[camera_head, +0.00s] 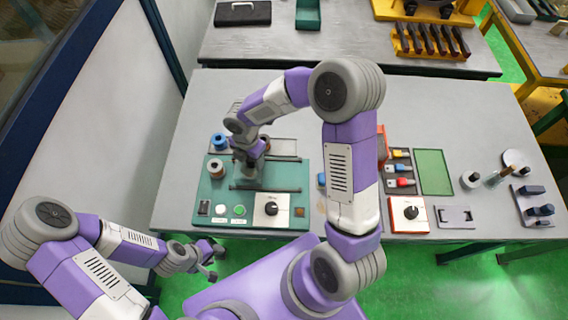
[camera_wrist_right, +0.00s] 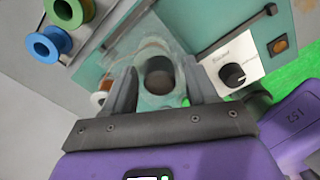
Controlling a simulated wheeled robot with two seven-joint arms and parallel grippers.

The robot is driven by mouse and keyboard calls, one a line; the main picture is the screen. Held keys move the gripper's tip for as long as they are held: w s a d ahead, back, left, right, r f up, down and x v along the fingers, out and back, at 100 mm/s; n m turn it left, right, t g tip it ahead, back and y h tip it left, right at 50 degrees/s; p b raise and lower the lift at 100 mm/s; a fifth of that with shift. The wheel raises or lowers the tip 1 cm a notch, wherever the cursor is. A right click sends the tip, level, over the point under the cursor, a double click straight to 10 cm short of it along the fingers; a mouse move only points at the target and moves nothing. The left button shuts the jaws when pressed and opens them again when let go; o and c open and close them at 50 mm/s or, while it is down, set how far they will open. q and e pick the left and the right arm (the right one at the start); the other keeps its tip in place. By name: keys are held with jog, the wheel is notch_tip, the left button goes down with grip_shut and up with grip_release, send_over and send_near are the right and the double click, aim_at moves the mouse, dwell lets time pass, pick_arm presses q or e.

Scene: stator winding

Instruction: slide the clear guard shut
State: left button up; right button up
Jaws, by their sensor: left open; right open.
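The clear guard (camera_wrist_right: 140,42) shows faintly in the right wrist view as a see-through cover on the teal winding machine (camera_head: 286,176). A dark round part (camera_wrist_right: 160,74) shows between my right fingers, and I cannot tell whether it belongs to the guard or lies behind it. My right gripper (camera_wrist_right: 160,90) is open, with one finger on each side of that part; contact is not clear. In the head view, my right gripper (camera_head: 248,160) is over the machine's left half and hides part of it. My left gripper (camera_head: 214,262) is open and empty, in front of the table edge.
A tool tray (camera_head: 400,172) and green mat (camera_head: 433,171) lie to the right. Bare table lies beyond the machine.

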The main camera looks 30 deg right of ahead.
jog(key=shift+r+p, duration=2.55)
jog(key=shift+r, duration=0.5)
